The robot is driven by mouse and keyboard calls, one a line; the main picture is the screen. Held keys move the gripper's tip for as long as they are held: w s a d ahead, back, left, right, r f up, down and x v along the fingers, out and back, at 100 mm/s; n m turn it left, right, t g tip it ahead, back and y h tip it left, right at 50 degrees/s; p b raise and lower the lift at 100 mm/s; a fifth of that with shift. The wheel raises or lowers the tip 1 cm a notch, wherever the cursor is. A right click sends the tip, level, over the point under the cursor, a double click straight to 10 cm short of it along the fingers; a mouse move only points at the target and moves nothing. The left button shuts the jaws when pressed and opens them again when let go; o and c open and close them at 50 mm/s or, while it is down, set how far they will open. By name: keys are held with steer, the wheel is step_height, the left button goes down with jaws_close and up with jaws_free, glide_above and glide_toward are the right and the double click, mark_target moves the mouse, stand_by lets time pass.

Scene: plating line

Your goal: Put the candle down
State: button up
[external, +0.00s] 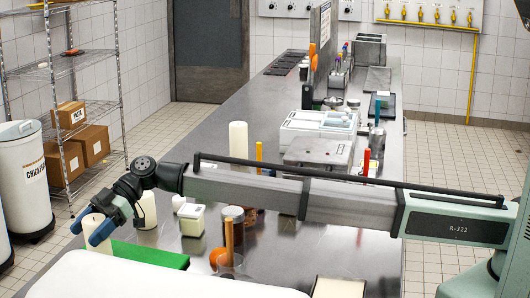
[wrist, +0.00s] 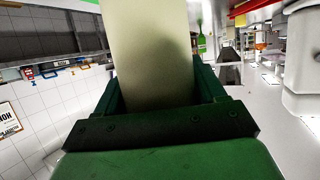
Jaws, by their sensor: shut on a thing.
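My gripper (external: 90,232) reaches out to the lower left in the external view, its blue fingers pointing down. It is shut on a cream candle (external: 94,220), of which only a part shows between the fingers. In the wrist view the candle (wrist: 150,50) fills the space between the green jaws and runs out of the top of the picture. The held candle shows near the left edge of the steel counter (external: 205,135); I cannot tell whether it is over the counter or touches anything.
Another cream candle (external: 146,212) stands close to the right of my gripper, and a taller one (external: 238,145) stands farther back. A green board (external: 150,254) lies just below. A small pale tub (external: 191,219) and a brown jar (external: 234,216) stand to the right.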

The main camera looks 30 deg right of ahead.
steer(key=shift+f, duration=0.1)
steer(key=o, duration=1.3)
steer(key=v, duration=1.2)
steer(key=shift+w, duration=0.1)
